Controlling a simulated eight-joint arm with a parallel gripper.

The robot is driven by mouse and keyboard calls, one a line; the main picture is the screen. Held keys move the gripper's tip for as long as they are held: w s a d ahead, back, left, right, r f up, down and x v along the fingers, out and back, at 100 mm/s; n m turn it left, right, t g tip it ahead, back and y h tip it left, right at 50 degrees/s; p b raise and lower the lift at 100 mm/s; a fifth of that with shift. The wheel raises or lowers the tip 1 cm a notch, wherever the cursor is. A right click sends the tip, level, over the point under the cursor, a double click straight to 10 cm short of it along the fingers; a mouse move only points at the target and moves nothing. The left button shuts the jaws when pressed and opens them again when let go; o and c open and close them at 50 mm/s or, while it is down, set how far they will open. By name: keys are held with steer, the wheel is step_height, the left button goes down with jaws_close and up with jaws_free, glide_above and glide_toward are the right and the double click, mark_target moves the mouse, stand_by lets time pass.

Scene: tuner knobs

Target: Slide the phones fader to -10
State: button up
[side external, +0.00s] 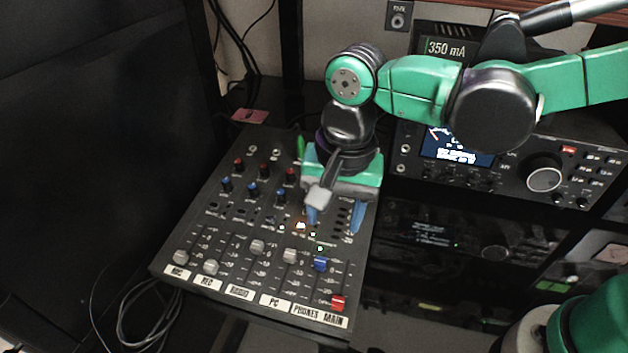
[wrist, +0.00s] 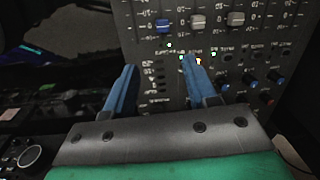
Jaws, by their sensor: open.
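The phones fader is the blue cap (side external: 320,263) on the mixer panel (side external: 235,213), in the slot above the PHONES label (side external: 306,310). It sits in the upper part of its slot; the scale marks beside it are too small to read. In the wrist view the blue cap (wrist: 163,25) is near the top, beyond the fingertips. My gripper (side external: 335,215) is over the upper right of the panel, its two blue fingers pointing down and apart. Nothing is between them in the wrist view (wrist: 159,66). It is apart from the fader.
A grey PC fader cap (side external: 290,256) stands just left of the blue cap. The red main fader cap (side external: 338,302) is low at the right. Small knobs (side external: 252,189) fill the upper left of the panel. A radio (side external: 520,165) stands behind on the right.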

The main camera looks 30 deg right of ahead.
mark_target(320, 262)
steer(key=shift+s+a+f+m+g, duration=0.2)
steer(key=shift+a+f, duration=0.1)
steer(key=shift+a, duration=0.25)
steer(key=shift+s+a+f+m+g, duration=0.1)
steer(key=shift+a+f+m, duration=0.15)
steer(key=shift+a, duration=0.25)
steer(key=shift+a+f, duration=0.1)
steer(key=shift+f, duration=2.65)
steer(key=shift+c, duration=0.3)
jaws_close()
steer(key=shift+s, duration=0.1)
